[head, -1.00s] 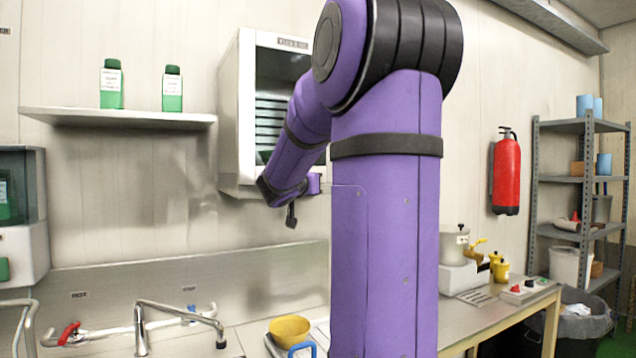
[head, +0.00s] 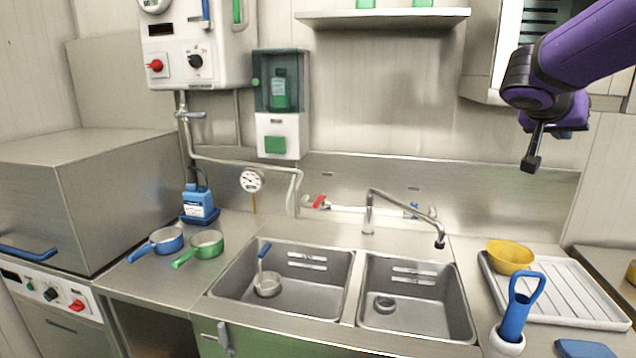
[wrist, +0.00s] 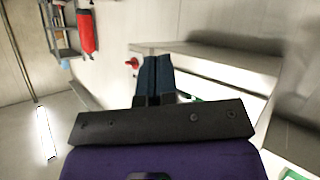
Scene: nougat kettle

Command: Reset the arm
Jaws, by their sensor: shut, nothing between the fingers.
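My gripper (head: 531,163) is at the upper right of the head view, on the end of my purple arm. It hangs in the air in front of the back wall, above the right end of the sink counter. In the wrist view my gripper's two dark fingers (wrist: 154,66) lie side by side, shut with nothing between them. It touches nothing that I can see.
Below is a steel double sink (head: 356,290) with a tap (head: 400,205). A yellow bowl (head: 510,257) sits on a white drain tray (head: 575,285). A wall shelf (head: 385,17) and an open-fronted cabinet (head: 482,60) are near the arm.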

